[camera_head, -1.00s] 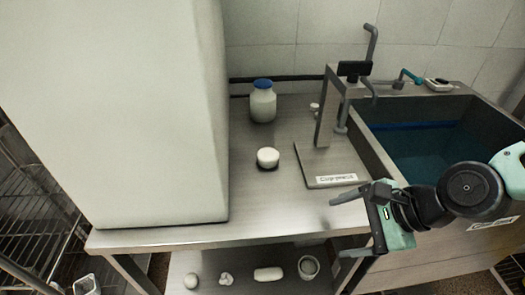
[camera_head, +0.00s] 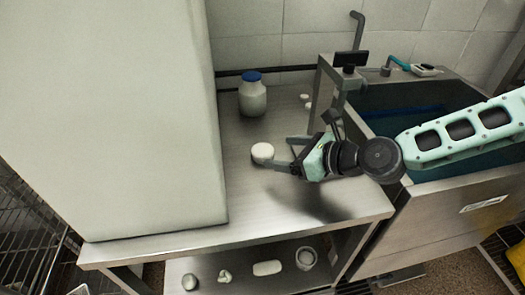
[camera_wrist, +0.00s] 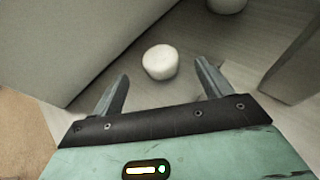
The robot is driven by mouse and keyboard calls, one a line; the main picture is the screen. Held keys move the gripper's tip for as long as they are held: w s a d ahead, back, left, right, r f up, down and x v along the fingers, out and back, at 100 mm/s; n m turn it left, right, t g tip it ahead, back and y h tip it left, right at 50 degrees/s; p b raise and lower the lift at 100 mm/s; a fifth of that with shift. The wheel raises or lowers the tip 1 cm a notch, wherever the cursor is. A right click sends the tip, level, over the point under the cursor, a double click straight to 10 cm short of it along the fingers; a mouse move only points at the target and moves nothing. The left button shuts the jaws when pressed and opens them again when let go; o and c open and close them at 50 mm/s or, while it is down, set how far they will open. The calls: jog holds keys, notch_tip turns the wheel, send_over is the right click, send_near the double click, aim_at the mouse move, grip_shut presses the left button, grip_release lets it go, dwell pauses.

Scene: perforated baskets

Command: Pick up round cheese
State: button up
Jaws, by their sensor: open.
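The round cheese (camera_head: 262,152) is a small white disc-like piece on the steel table. It also shows in the wrist view (camera_wrist: 160,62), just beyond my fingertips and roughly centred between them. My gripper (camera_head: 283,153) is to the right of the cheese in the head view, its fingers pointing left toward it. In the wrist view my gripper (camera_wrist: 162,72) is open and empty, with a finger on each side. The cheese does not appear to be between the fingers; whether a fingertip touches it I cannot tell.
A white jar with a blue lid (camera_head: 252,95) stands behind the cheese. A tall white block (camera_head: 110,120) stands at left. A metal stand (camera_head: 322,95) and a sink (camera_head: 440,100) are at right. Several white items lie on the lower shelf (camera_head: 240,278).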

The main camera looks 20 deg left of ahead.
aim_at(269, 152)
jog(key=p+x, duration=0.1)
jog(key=x, duration=0.6)
jog(key=shift+a+f, duration=0.1)
jog(key=shift+f, duration=0.05)
jog(key=c, duration=1.1)
